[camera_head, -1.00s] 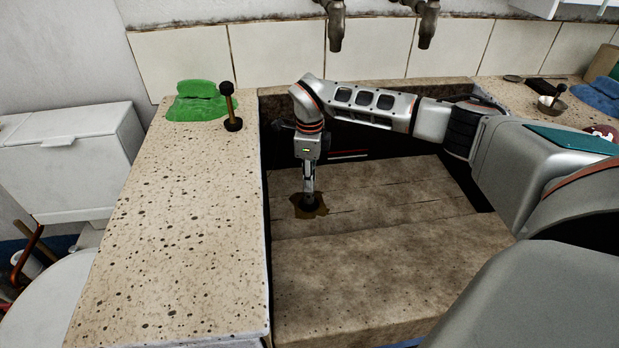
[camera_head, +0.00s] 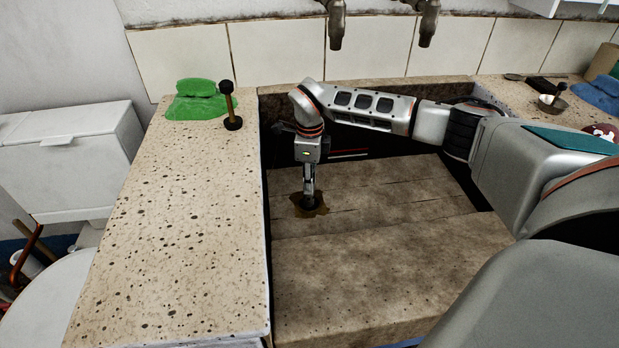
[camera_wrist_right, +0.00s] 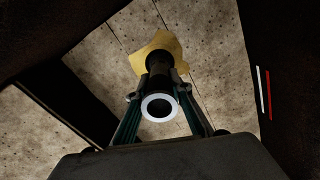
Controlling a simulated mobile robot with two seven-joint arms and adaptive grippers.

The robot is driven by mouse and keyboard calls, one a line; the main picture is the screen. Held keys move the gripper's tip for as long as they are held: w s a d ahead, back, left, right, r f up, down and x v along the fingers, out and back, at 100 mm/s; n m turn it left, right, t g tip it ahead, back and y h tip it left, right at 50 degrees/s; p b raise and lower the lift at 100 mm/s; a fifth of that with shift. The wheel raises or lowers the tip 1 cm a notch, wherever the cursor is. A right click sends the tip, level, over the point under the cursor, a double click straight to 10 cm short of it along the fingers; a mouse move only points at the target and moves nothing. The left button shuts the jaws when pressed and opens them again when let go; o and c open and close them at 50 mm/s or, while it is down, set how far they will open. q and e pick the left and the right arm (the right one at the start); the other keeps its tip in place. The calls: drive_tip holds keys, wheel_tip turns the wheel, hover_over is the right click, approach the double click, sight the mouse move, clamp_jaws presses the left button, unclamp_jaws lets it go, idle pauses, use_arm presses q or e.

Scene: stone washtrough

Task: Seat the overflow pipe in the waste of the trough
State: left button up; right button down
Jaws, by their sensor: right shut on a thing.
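The overflow pipe, a dark tube with a pale ring at its near end, stands between the fingers of my right gripper (camera_head: 309,186) in the right wrist view (camera_wrist_right: 158,66). The gripper is shut on it, pointing down into the stone trough (camera_head: 400,195). In the head view only the pipe's dark lower end (camera_head: 308,203) shows, over a brown-yellow patch (camera_head: 322,210) on the trough floor. The patch also shows in the right wrist view (camera_wrist_right: 150,46). The waste opening is hidden, so I cannot tell whether the pipe is in it. My left gripper is out of view.
A brown rod with black ends (camera_head: 229,105) stands on the left slab, next to a green cloth (camera_head: 200,100). Two taps (camera_head: 337,28) hang above the trough's back. The left slab's front is clear.

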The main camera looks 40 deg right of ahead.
drive_tip(key=shift+f, duration=0.1)
drive_tip(key=c, duration=1.7)
unclamp_jaws()
drive_tip(key=o, duration=0.8)
